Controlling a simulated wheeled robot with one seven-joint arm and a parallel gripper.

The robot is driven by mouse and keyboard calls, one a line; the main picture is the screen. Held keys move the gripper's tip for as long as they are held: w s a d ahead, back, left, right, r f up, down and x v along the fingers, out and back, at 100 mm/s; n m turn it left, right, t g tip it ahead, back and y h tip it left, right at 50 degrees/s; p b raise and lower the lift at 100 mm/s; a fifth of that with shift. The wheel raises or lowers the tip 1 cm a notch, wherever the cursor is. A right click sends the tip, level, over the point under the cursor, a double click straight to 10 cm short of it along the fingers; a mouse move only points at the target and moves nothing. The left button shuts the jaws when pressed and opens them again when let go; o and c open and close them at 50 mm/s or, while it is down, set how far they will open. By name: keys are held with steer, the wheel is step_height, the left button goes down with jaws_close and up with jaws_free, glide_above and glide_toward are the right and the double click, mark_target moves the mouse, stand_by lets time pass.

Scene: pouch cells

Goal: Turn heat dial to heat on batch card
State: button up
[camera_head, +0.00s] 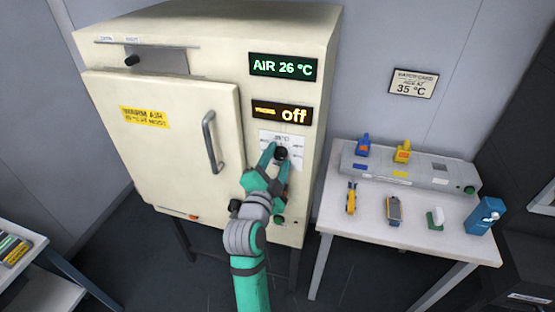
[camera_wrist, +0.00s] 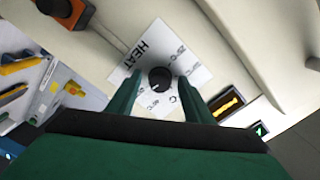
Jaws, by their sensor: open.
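The heat dial (camera_head: 281,153) is a small black round knob on a white label plate on the front of the cream oven (camera_head: 170,90). In the wrist view the heat dial (camera_wrist: 160,79) sits between my two green fingers, with "HEAT" and several temperature marks around it. My gripper (camera_head: 277,158) is open, with a finger on either side of the dial and a visible gap to it. The batch card (camera_head: 411,83) on the wall reads 35 °C. The oven's displays read AIR 26 °C (camera_head: 284,67) and off (camera_head: 281,113).
The oven door (camera_head: 165,150) is shut, with a grey handle (camera_head: 212,142). A white table (camera_head: 400,225) at the right holds a grey fixture (camera_head: 405,168), small tools and a blue carton (camera_head: 484,215). A shelf (camera_head: 30,270) stands at the lower left.

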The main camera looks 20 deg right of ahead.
steer(key=c, duration=1.1)
steer(key=shift+n, duration=0.3)
steer(key=n, duration=0.4)
steer(key=shift+n, duration=0.3)
steer(key=n, duration=0.4)
steer(key=shift+n, duration=0.3)
steer(key=n, duration=0.5)
steer(key=shift+n, duration=2.5)
